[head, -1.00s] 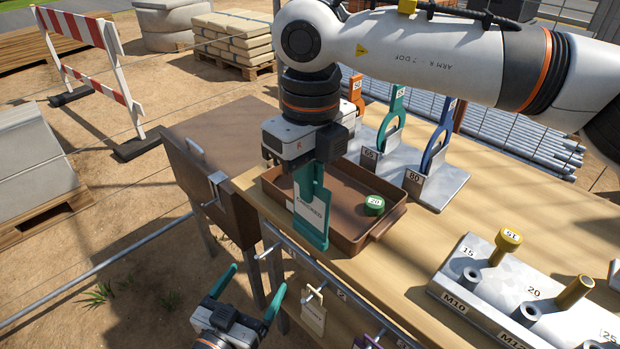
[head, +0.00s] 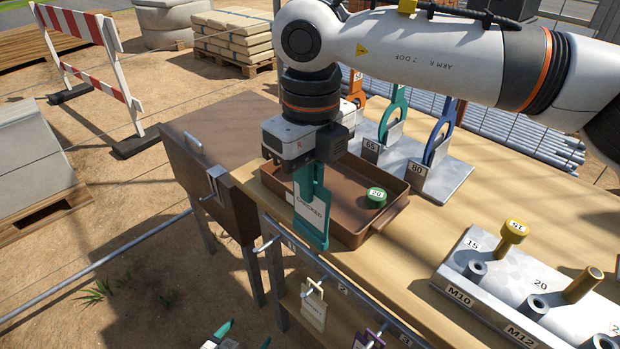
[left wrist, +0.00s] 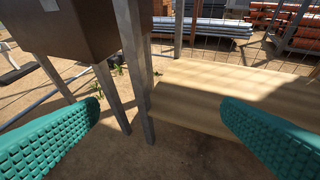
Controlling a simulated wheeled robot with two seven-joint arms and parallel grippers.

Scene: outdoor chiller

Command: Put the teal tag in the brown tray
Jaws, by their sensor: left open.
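The teal tag (head: 312,215) has a pale label reading "CHECKED". It hangs upright below my right gripper (head: 308,165), which is shut on its upper end. In the head view the tag is in front of the near left part of the brown tray (head: 368,232); I cannot tell whether it touches the tray. The tray sits on the wooden bench and holds a round green cap (head: 376,197) marked 20. My left gripper (head: 218,338) shows only its fingertips at the bottom edge of the head view. In the left wrist view its teal fingers (left wrist: 160,130) are wide apart and empty.
A rail with hooks runs along the bench front, with a cream tag (head: 314,310) and a purple tag (head: 368,338) hanging. A grey block with bolts (head: 520,290) stands at right. A padlock stand (head: 440,180) is behind the tray. A brown box (head: 215,165) is at left.

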